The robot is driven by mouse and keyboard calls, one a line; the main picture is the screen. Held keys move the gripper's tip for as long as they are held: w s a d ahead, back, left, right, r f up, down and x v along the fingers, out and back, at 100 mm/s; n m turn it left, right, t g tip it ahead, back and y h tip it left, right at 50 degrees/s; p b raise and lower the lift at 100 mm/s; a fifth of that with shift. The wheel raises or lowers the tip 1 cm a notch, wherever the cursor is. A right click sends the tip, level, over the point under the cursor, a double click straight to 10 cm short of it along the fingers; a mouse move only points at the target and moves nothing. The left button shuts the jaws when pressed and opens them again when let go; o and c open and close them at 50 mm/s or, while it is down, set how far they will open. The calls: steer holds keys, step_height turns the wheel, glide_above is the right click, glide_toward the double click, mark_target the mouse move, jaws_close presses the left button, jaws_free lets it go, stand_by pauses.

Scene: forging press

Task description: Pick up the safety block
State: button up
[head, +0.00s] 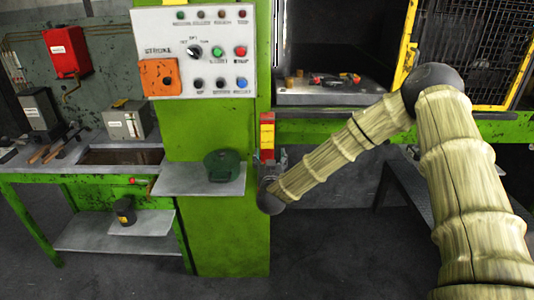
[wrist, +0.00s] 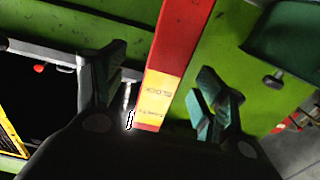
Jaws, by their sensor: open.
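The safety block (head: 267,133) is an upright red and yellow bar at the right edge of the green press column in the head view. In the wrist view the safety block (wrist: 176,50) stands between my fingers, with its red part far and its yellow lettered end close to my palm. My gripper (wrist: 163,66) is open, with one finger on each side of the block and gaps showing on both sides. In the head view my gripper (head: 272,165) is small and partly hidden by my wrist, at the block's lower end.
A control panel (head: 194,52) is above on the column. A grey shelf (head: 175,180) holding a dark green object (head: 223,166) juts out left of my gripper. The press bed (head: 330,96) and yellow guard (head: 405,45) are to the right. A workbench (head: 25,165) stands left.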

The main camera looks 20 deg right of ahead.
mark_target(267, 150)
steer(key=shift+x, duration=0.8)
steer(key=shift+a+p+x, duration=0.2)
steer(key=shift+p+x, duration=0.5)
steer(key=shift+x, duration=0.35)
steer(key=shift+a+p+x, duration=0.15)
steer(key=shift+p+x, duration=0.55)
steer(key=shift+x, duration=0.35)
steer(key=shift+w+d, duration=0.15)
steer(key=shift+w, duration=0.5)
steer(key=shift+f, duration=0.1)
jaws_close()
